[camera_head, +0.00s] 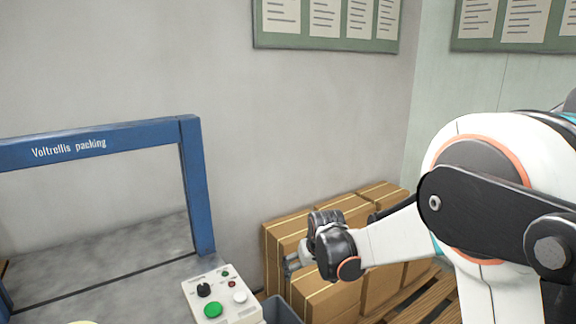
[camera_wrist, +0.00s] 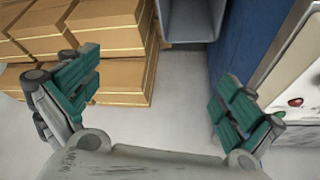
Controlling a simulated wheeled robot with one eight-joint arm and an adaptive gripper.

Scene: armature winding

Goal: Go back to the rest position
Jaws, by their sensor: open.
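My gripper (camera_wrist: 160,98) shows in the wrist view with its two green-padded fingers spread wide apart. The fingers are hard to make out there. The boxes also show at the upper left of the wrist view (camera_wrist: 110,58), beyond the left finger.
A blue frame (camera_head: 195,185) marked "Voltrellis packing" stands at the left. A control box (camera_head: 222,297) with green, red and white buttons and a black knob sits beside it. A grey bin (camera_head: 283,309) is next to it. The boxes rest on a wooden pallet (camera_head: 432,298).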

